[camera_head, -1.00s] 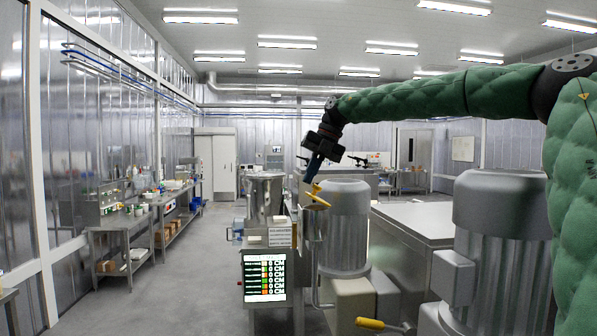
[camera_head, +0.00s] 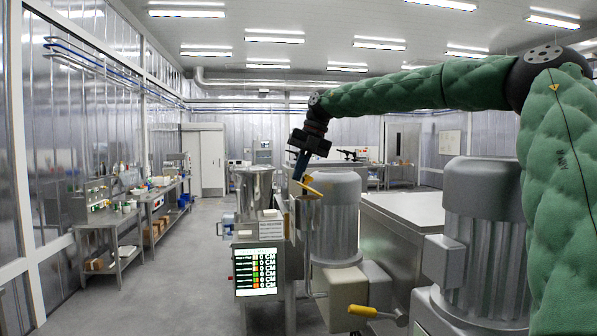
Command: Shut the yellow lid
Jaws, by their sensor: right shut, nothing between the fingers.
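A small yellow lid (camera_head: 312,191) stands tilted up at the top of a steel machine part, beside a grey ribbed motor housing (camera_head: 335,220). My right gripper (camera_head: 299,172) hangs from the green-sleeved right arm, its fingers pointing down, shut and empty. The fingertips are just above and left of the yellow lid; whether they touch it I cannot tell. My left gripper is not in view.
A steel hopper (camera_head: 254,190) stands left of the lid above a lit display panel (camera_head: 256,271). A yellow-handled lever (camera_head: 370,311) is at the lower front. A larger grey motor (camera_head: 484,235) stands at right. Open floor (camera_head: 185,290) lies left.

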